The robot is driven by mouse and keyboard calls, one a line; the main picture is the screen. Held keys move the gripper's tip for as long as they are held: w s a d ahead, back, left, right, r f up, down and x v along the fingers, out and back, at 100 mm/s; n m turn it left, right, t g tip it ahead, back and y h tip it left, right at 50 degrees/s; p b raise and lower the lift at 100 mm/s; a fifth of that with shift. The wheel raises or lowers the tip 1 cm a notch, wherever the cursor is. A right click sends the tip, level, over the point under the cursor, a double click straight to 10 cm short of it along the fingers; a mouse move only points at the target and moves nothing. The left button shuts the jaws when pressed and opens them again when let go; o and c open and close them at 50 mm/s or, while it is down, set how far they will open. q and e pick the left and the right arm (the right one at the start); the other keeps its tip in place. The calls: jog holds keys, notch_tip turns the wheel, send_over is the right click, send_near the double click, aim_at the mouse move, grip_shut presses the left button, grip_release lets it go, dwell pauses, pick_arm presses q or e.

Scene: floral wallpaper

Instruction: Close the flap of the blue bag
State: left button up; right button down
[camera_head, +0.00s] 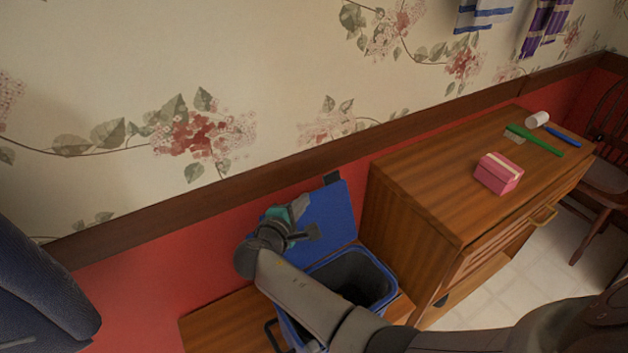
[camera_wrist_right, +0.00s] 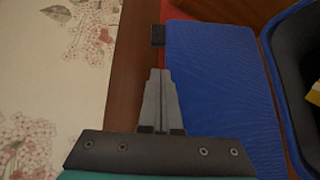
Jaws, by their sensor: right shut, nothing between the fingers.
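The blue bag (camera_head: 392,288) stands open on a low wooden surface in the head view, its dark inside showing. Its blue flap (camera_head: 336,214) is raised and tilted back toward the red wall, with a dark tab at its top edge. My right gripper (camera_head: 316,232) is shut and empty, in front of the flap in the head view. In the right wrist view, the closed fingers (camera_wrist_right: 158,75) point along the left side of the flap (camera_wrist_right: 215,85). I cannot tell whether they touch it. The bag's opening (camera_wrist_right: 294,70) is at the right there. My left gripper is out of view.
A wooden cabinet (camera_head: 415,215) stands close to the right of the bag. A pink box (camera_head: 498,174), a green item (camera_head: 535,140), a blue item (camera_head: 563,136) and a white cylinder (camera_head: 538,119) lie on it. A wooden chair (camera_head: 606,165) is at the far right.

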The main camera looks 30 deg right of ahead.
jog(key=r+b+x, duration=0.1)
jog(key=b+x, duration=0.2)
jog(key=x, duration=0.7)
jog(key=shift+w, duration=0.35)
jog(key=shift+s, duration=0.1)
